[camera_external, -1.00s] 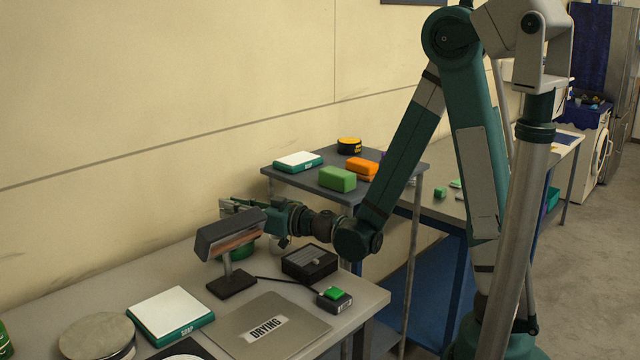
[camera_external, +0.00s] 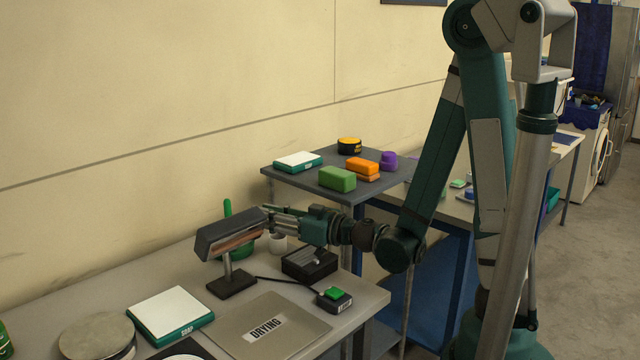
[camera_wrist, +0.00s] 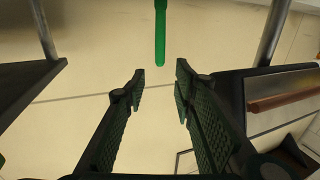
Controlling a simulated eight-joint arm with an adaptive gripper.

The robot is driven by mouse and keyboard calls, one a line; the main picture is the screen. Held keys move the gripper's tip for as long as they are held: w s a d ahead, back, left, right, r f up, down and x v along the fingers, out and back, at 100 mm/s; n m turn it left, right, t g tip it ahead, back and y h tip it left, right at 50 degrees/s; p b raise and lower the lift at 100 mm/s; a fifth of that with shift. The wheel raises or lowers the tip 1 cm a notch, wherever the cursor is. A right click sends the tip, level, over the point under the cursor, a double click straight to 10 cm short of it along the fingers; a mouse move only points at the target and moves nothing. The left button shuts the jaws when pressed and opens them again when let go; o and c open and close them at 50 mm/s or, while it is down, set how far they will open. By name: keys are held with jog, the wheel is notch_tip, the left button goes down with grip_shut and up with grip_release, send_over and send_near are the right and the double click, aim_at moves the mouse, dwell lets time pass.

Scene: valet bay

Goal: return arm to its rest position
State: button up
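My gripper (camera_external: 275,218) is at the end of my arm, level above the near table, just right of the grey lamp-like head on a stand (camera_external: 232,238). In the wrist view my gripper (camera_wrist: 160,85) has its two fingers apart with nothing between them. A green handle (camera_wrist: 160,35) shows beyond the fingertips there. In the external view the green handle (camera_external: 227,208) stands upright from a green container (camera_external: 247,246), partly hidden behind the lamp-like head.
The near table holds a black box (camera_external: 309,263), a small box with a green button (camera_external: 334,298), a DRYING plate (camera_external: 240,322) and a SOAP pad (camera_external: 170,314).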

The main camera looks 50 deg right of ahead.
jog(key=shift+r, duration=0.1)
dwell(0.7)
jog(key=d+r+m+h+p, duration=0.2)
jog(key=d+r+h, duration=0.3)
jog(key=d+r, duration=0.4)
jog(key=s+d+g+h, duration=0.1)
jog(key=d, duration=0.2)
jog(key=s+d+r+g+h+p, duration=0.1)
jog(key=s+d, duration=0.1)
jog(key=d, duration=0.1)
jog(key=s+d+r+m+g+h, duration=0.1)
jog(key=d, duration=0.2)
jog(key=shift+s+h, duration=0.35)
jog(key=shift+h, duration=0.05)
jog(key=s+g, duration=0.1)
jog(key=s, duration=0.1)
jog(key=s+f+g+p, duration=0.1)
jog(key=s, duration=0.2)
jog(key=s+n+g, duration=0.1)
jog(key=s, duration=0.2)
jog(key=shift+s+d+f, duration=0.15)
jog(key=shift+s+f, duration=0.05)
jog(key=shift+s, duration=0.05)
jog(key=s+a+f+m+g+y+b, duration=0.1)
jog(key=s+a+f+g+y+b, duration=0.2)
jog(key=s+f, duration=0.6)
jog(key=shift+s+a+g+b, duration=0.5)
jog(key=shift+s+a+g, duration=0.1)
jog(key=shift+s+a, duration=0.7)
jog(key=shift+f, duration=0.1)
